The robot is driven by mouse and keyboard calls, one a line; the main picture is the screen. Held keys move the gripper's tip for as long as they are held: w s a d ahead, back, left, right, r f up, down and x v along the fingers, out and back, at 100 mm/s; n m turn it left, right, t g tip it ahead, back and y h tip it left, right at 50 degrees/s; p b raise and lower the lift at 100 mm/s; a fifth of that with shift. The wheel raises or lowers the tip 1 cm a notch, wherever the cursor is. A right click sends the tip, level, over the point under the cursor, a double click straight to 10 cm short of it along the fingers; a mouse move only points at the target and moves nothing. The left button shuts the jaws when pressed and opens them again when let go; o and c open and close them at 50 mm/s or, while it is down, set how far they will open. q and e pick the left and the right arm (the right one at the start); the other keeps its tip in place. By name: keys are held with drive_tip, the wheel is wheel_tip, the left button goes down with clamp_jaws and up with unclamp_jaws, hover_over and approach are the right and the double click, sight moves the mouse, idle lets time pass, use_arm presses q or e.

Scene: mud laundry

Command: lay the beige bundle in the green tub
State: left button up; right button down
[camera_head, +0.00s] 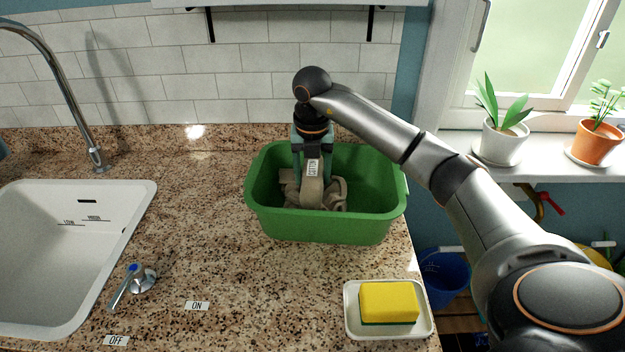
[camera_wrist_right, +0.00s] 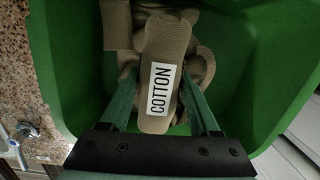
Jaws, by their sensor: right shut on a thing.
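The green tub (camera_head: 325,228) stands on the granite counter below the tiled wall. My right gripper (camera_head: 312,178) reaches down into the tub from above. It is shut on the beige bundle (camera_head: 312,192), a rolled cloth with a white label reading COTTON. In the right wrist view the bundle (camera_wrist_right: 165,50) lies between the two green fingers (camera_wrist_right: 160,95), inside the tub's walls (camera_wrist_right: 60,60). More beige cloth (camera_head: 334,196) lies around and under the bundle in the tub. I cannot tell whether the bundle rests on it. My left gripper is not in view.
A white sink (camera_head: 130,200) with a tap (camera_head: 95,155) is at left. A yellow sponge (camera_head: 388,301) sits in a white dish (camera_head: 372,330) at front right. Two potted plants (camera_head: 503,140) (camera_head: 597,142) stand on the windowsill. The counter between sink and tub is clear.

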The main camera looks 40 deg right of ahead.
drive_tip(key=shift+f, duration=0.95)
drive_tip(key=shift+c, duration=0.5)
unclamp_jaws()
drive_tip(key=shift+f, duration=0.15)
drive_tip(key=r, duration=0.8)
drive_tip(key=s+a+r+p, duration=0.1)
drive_tip(key=r, duration=0.3)
drive_tip(key=shift+r, duration=0.15)
